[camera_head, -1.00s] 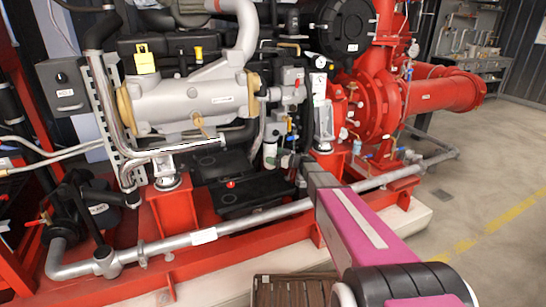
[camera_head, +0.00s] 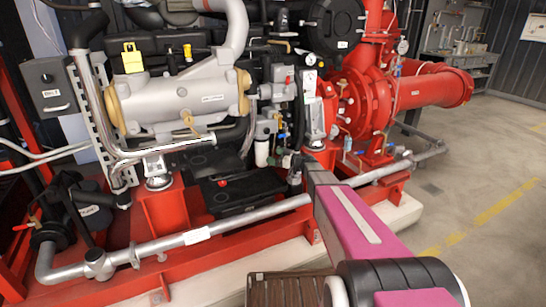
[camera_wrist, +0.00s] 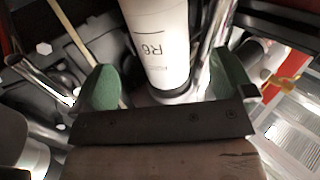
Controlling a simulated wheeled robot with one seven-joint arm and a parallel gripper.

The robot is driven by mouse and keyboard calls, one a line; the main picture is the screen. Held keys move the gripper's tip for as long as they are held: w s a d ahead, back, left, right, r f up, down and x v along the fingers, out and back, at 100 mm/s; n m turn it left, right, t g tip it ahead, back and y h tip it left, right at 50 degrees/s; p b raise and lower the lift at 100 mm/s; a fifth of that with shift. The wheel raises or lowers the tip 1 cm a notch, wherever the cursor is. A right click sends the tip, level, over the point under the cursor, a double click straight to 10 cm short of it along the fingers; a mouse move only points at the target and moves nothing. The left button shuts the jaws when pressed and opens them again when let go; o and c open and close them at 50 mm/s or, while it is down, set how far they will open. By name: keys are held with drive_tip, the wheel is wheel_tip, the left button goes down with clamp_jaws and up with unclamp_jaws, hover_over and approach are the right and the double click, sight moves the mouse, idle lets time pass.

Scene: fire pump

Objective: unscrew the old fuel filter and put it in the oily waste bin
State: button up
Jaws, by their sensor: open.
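The fuel filter (camera_head: 262,152) is a white upright cylinder below the small grey fittings at the middle of the engine. It shows large in the wrist view (camera_wrist: 160,40), with "R6" printed on it. My gripper (camera_wrist: 165,88) is open, with one green-padded finger on each side of the filter. A gap shows beside each pad, though I cannot tell how deep the filter sits between them. In the head view my gripper (camera_head: 292,162) is small and partly hidden by my arm, just right of the filter. I see no oily waste bin.
A silver pipe (camera_head: 250,216) runs along the red base frame in front of the engine. A black box (camera_head: 240,190) lies below the filter. A brown slatted piece (camera_head: 288,288) stands at the bottom. Open floor (camera_head: 480,180) lies right.

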drive_tip(key=shift+s+d, duration=0.2)
drive_tip(key=shift+d, duration=0.15)
drive_tip(key=shift+a, duration=0.1)
